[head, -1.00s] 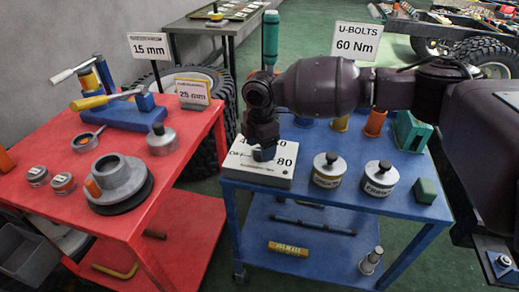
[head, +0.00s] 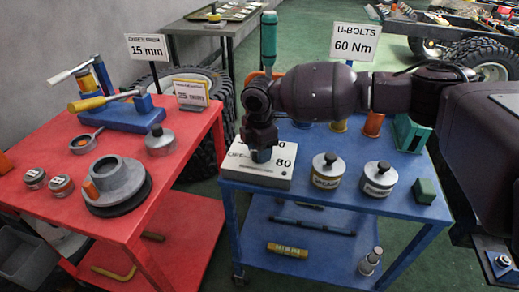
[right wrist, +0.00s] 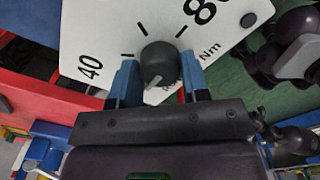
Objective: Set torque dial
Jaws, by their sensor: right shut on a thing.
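The torque dial is a white plate (head: 240,172) marked with numbers, lying on the blue cart's top at its left front corner. In the right wrist view the plate (right wrist: 120,38) shows 40, part of an 80 and "Nm" around a dark round knob (right wrist: 158,62). A sign (head: 355,42) reads "U-BOLTS 60 Nm". My left gripper is not in view.
Two lidded tins (head: 327,172) (head: 378,181) and a green block (head: 425,191) stand right of the plate. A teal-handled tool (head: 269,40) stands upright behind my gripper. The red cart (head: 120,225), with a vise and cups, is close on the left.

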